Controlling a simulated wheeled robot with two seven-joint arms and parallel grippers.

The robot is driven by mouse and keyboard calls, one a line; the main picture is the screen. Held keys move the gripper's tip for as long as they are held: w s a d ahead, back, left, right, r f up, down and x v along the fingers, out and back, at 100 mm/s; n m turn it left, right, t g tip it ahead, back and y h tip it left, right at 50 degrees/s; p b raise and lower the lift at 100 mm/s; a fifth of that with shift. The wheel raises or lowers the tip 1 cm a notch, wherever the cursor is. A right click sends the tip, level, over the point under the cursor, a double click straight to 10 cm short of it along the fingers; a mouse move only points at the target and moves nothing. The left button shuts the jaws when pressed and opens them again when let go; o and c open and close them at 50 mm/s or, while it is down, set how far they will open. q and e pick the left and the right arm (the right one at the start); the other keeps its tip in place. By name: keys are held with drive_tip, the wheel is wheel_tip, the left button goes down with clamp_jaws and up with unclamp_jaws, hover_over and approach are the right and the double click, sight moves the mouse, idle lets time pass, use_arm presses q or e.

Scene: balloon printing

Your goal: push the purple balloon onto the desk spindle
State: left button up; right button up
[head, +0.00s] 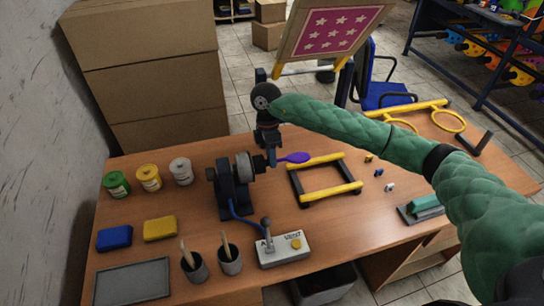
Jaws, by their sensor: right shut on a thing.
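The purple balloon (294,158) is limp and lies level above the desk, with its rounded end pointing right. My right gripper (271,158) reaches down from the green-sleeved arm and is shut on the balloon near its neck. The spindle machine (236,188) is a dark blue stand with a grey drum, just left of the gripper. Its dark spindle end points right, toward the balloon neck. The fingers cover the spot where neck and spindle meet, so I cannot tell whether the balloon is on it. My left gripper is not in view.
A yellow-and-black frame (325,162) lies right of the balloon. Paint jars (149,178), sponges (160,229) and brush cups (229,260) fill the left. A pink star-patterned screen (332,30) stands behind.

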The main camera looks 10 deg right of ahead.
drive_tip(key=shift+a, duration=0.1)
drive_tip(key=o, duration=0.8)
drive_tip(key=shift+o, duration=0.2)
drive_tip(key=shift+r, duration=0.1)
drive_tip(key=p+v, duration=0.3)
drive_tip(key=v, duration=0.6)
idle(0.4)
